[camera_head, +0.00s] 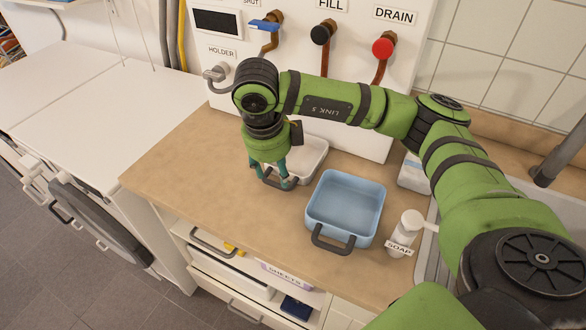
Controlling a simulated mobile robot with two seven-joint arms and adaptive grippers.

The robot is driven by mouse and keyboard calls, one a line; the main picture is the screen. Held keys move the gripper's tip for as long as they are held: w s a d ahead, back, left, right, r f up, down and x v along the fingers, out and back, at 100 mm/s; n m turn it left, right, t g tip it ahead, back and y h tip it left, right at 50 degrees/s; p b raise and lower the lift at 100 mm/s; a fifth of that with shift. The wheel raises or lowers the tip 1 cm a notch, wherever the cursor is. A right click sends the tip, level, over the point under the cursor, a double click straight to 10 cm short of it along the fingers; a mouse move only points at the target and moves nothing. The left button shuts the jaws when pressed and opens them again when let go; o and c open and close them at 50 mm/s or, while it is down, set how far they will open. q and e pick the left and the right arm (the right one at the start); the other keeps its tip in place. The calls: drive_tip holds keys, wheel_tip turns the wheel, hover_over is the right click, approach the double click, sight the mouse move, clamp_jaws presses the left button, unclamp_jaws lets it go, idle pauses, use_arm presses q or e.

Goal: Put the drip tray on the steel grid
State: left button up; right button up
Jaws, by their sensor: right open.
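Two trays stand on the wooden counter, and I cannot tell for sure which is the drip tray. A whitish tray (312,158) with a dark front handle is partly hidden behind my right gripper. A light blue tray (345,205) with a dark front handle stands to its right, upright and empty. My right gripper (279,181) is open and points down, with its fingers at the whitish tray's handle. I cannot tell whether they touch it. I cannot make out a steel grid. My left gripper is out of view.
A white soap bottle (403,236) stands right of the blue tray, beside the sink edge. Pipes with valves and a HOLDER fitting (217,73) are on the back panel. The counter's left part (185,165) is clear. Open drawers lie below the front edge.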

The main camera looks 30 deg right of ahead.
sight(280, 187)
drive_tip(key=f+p, duration=0.1)
drive_tip(key=f, duration=0.1)
drive_tip(key=d+f+p, duration=0.1)
drive_tip(key=shift+w+f+p, duration=0.15)
drive_tip(key=shift+f+p, duration=0.2)
drive_tip(key=shift+f, duration=0.05)
wheel_tip(280, 187, down, 2)
drive_tip(key=shift+d+f+p, duration=0.15)
drive_tip(key=shift+f+p, duration=0.05)
drive_tip(key=shift+p, duration=0.1)
drive_tip(key=shift+w+f, duration=0.15)
drive_tip(key=shift+f, duration=0.25)
drive_tip(key=shift+c, duration=0.8)
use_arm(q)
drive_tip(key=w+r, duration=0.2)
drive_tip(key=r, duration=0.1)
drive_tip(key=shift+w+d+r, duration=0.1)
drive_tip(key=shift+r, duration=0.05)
use_arm(e)
clamp_jaws()
